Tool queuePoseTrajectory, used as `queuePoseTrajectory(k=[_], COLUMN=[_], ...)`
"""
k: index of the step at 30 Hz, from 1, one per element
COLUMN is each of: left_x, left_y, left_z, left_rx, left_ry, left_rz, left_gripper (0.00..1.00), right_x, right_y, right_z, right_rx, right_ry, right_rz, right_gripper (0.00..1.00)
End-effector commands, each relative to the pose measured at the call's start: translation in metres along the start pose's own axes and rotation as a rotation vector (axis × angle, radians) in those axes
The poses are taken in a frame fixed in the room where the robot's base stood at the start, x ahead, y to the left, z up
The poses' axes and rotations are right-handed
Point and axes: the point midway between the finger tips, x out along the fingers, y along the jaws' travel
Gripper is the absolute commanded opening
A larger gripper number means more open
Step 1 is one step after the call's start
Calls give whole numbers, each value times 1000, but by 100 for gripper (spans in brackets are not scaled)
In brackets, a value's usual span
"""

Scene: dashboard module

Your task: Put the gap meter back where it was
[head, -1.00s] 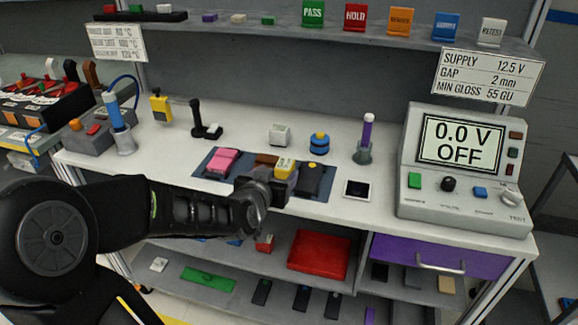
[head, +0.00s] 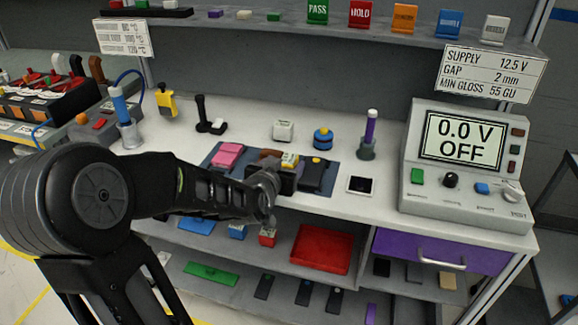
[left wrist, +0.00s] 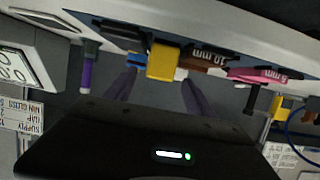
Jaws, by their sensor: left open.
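A yellow block-like device (head: 290,160) stands on the dark blue mat (head: 340,172), partly hidden by my left gripper (head: 287,178). I cannot tell for certain that it is the gap meter. In the left wrist view the yellow device (left wrist: 163,62) lies between the spread fingers of my left gripper (left wrist: 158,88), which is open. A pink device (head: 228,155), a brown one (head: 270,154) and a dark one with a yellow spot (head: 315,175) are also on the mat. The pink one (left wrist: 258,75) shows mm lettering in the wrist view. My right gripper is not in view.
Behind the mat stand a white block (head: 284,131) and a blue round device (head: 323,139). A yellow tool (head: 166,102) stands back left.

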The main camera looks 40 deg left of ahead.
Motion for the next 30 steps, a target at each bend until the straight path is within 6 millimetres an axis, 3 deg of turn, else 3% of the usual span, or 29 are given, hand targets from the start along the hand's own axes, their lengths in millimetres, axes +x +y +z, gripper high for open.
queuePoseTrajectory(k=[10,28,30], left_x=[42,42,42], left_y=[2,1,1], left_z=[-1,-1,-1], left_rx=[0,0,0], left_ry=[-1,-1,-1], left_rz=[1,1,1], left_gripper=[64,64,59], right_x=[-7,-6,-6], right_y=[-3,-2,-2], right_z=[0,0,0], right_rx=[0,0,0], right_ry=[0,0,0], right_rz=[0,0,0], right_gripper=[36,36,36])
